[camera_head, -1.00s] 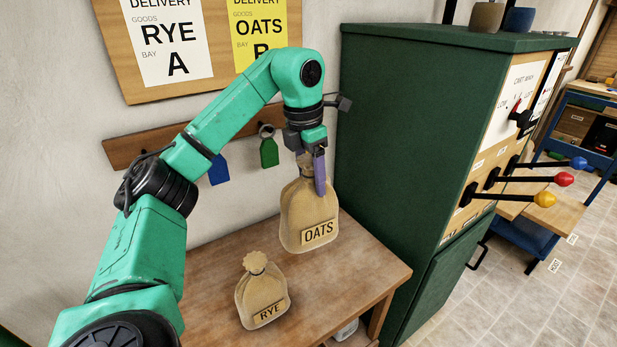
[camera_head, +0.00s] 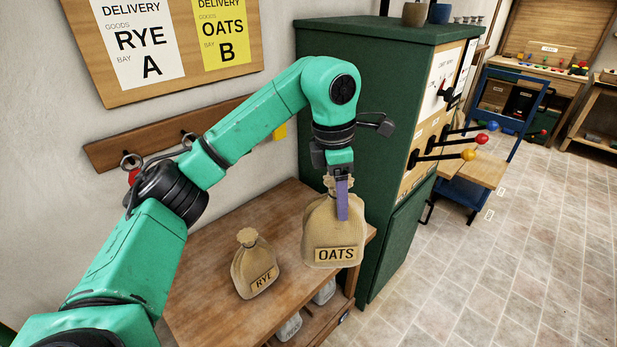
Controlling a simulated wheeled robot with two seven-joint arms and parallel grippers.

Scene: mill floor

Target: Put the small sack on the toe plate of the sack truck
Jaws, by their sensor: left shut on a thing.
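My left gripper (camera_head: 341,203) is shut on the neck of a tan sack marked OATS (camera_head: 322,232). The sack hangs upright below the fingers, in front of the right end of the wooden table. I cannot tell its exact height over the table. A smaller tan sack marked RYE (camera_head: 256,268) stands on the table, left of the OATS sack and apart from it. My right gripper is not in view.
The wooden table (camera_head: 200,290) has grey items on a shelf below. A green cabinet (camera_head: 355,100) with coloured-knob levers (camera_head: 467,155) stands close behind the OATS sack. A delivery board (camera_head: 200,77) hangs on the wall. Tiled floor (camera_head: 480,270) at the right is open.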

